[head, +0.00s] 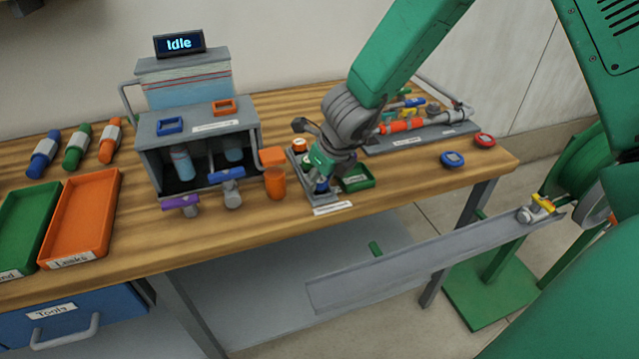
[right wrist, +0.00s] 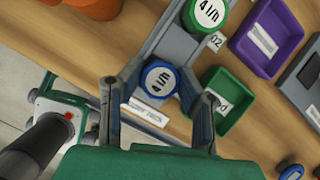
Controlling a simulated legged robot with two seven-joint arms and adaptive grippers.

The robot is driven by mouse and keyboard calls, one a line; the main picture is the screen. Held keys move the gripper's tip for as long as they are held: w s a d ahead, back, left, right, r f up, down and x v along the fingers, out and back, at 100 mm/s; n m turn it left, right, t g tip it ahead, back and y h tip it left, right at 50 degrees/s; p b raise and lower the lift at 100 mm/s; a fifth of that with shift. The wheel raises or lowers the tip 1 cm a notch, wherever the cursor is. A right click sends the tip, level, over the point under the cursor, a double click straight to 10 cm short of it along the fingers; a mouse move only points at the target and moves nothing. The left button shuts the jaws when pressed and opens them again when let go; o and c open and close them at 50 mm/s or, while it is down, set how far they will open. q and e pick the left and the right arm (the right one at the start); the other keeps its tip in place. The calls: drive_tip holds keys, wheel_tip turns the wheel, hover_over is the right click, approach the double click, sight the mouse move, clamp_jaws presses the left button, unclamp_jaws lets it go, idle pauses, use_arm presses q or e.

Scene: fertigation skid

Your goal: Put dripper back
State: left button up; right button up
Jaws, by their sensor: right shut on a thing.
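My right gripper (head: 320,180) is low over the near end of the grey dripper rack (head: 299,163), by the table's front edge. In the right wrist view the gripper (right wrist: 158,100) is shut on a blue-rimmed dripper (right wrist: 160,78) with a white top marked 4 l/h. The dripper is upright over the rack's near end; I cannot tell whether it is seated. A green-rimmed dripper (right wrist: 207,13) stands farther along the rack (right wrist: 178,45). The "dripper rack" label (right wrist: 145,110) lies on the table in front. My left gripper is not in view.
A small green tray (head: 358,179) is close right of the gripper, with a purple tray (right wrist: 266,38) beyond it. An orange cup (head: 275,182) stands to the left. A grey stand with valves (head: 200,143) is farther left. A long grey channel (head: 400,265) sits before the table.

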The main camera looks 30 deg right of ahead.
drive_tip(key=shift+f, duration=0.1)
drive_tip(key=o, duration=1)
drive_tip(key=shift+o, duration=0.2)
